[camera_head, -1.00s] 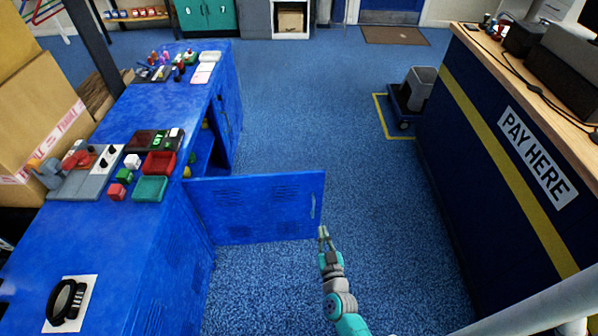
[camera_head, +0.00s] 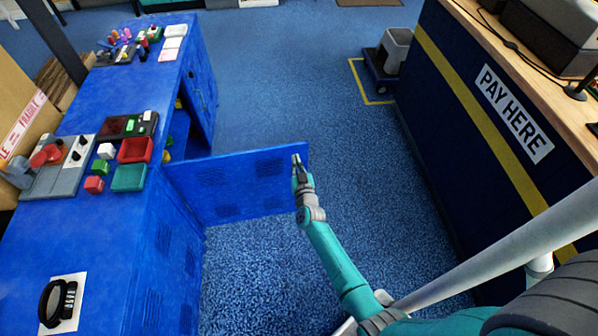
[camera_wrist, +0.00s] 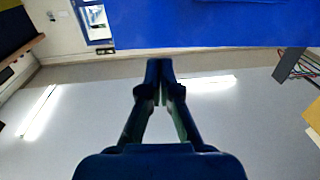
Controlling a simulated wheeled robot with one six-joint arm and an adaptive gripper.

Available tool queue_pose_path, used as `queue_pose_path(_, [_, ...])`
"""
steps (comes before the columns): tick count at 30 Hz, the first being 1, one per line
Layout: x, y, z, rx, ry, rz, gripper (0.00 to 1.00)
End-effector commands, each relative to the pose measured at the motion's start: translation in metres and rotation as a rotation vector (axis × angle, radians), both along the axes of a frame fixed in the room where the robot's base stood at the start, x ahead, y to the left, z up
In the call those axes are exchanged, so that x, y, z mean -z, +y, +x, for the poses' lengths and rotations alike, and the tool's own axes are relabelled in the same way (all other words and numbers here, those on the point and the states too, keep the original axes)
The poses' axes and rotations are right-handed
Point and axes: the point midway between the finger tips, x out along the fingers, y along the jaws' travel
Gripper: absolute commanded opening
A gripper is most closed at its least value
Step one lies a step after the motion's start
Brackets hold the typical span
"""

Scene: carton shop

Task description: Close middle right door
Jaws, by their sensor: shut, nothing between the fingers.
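The blue door (camera_head: 235,185) stands wide open, sticking out to the right from the side of the blue cabinet (camera_head: 165,255). My gripper (camera_head: 297,160) is shut and empty. In the head view it overlaps the door's near face close to the free edge, covering the handle area. In the wrist view the shut fingers (camera_wrist: 160,66) point up toward a large blue panel (camera_wrist: 215,22), probably this door, with a gap in the picture between tips and panel. I cannot tell whether they touch. The open compartment (camera_head: 178,135) lies behind the door.
Small coloured bins and blocks, including a red bin (camera_head: 136,150) and a green bin (camera_head: 129,178), stand on the cabinet top. The pay counter (camera_head: 480,140) bounds the right side. A grey bin on a dolly (camera_head: 395,50) stands farther back. Blue floor (camera_head: 370,190) is clear between.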

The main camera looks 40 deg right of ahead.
Motion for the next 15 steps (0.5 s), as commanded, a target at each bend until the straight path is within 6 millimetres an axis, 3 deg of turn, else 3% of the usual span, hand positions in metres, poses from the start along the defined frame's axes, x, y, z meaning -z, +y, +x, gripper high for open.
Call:
queue_pose_path(6, [0.000,-0.015,0.026,0.001,0.000,-0.001,0.00])
queue_pose_path(15, [0.000,-0.021,0.039,0.000,0.000,-0.001,0.00])
